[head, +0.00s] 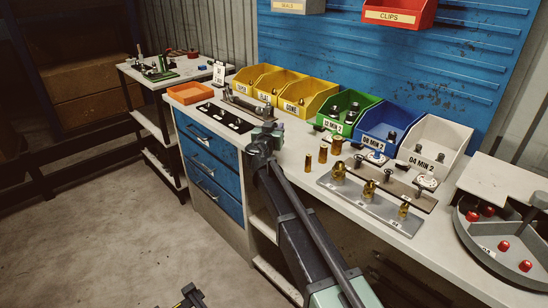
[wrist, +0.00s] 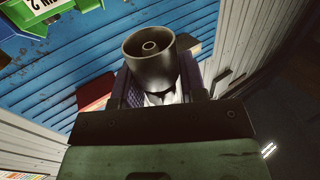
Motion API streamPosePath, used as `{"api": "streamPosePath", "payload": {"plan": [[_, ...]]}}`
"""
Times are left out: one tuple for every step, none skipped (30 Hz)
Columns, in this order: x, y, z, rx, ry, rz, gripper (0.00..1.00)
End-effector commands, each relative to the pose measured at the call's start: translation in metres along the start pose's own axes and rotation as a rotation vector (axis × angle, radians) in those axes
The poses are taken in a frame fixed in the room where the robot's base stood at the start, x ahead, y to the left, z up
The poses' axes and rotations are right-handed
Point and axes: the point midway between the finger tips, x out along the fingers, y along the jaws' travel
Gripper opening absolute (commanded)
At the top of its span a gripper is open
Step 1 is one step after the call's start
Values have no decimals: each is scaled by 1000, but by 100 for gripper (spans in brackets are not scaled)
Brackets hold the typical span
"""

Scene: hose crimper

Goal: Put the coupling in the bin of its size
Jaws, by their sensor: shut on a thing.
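My gripper (wrist: 160,88) is shut on the coupling (wrist: 150,70), a dark metal cylinder with a wide open mouth and a thin inner tube, held between the patterned jaws. In the head view my gripper (head: 266,133) is over the bench's left part, in front of the yellow bins; the coupling cannot be made out clearly there. The green bin (head: 333,126) reads 12, the blue bin (head: 372,140) 08 and the white bin (head: 422,160) 04; each has dark fittings inside. In the wrist view part of the green bin (wrist: 35,22) shows at the upper left.
Yellow bins (head: 297,108) stand left of the green one. Brass sleeves (head: 323,152) and a grey gauge rack (head: 370,206) stand in front of the size bins. A round tray with red-capped parts (head: 500,250) is at right. A blue pegboard (head: 400,50) rises behind.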

Motion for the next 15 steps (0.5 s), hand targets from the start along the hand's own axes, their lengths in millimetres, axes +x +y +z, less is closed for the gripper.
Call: {"api": "streamPosePath", "payload": {"plan": [[0,0,2,0,0,0,7],[0,0,1,0,0,0,7],[0,0,2,0,0,0,7],[0,0,5,0,0,0,7],[0,0,10,0,0,0,7],[0,0,20,0,0,0,7],[0,0,27,0,0,0,7],[0,0,34,0,0,0,7],[0,0,42,0,0,0,7],[0,0,46,0,0,0,7],[0,0,47,0,0,0,7],[0,0,46,0,0,0,7],[0,0,44,0,0,0,7],[0,0,42,0,0,0,7],[0,0,41,0,0,0,7]]}}
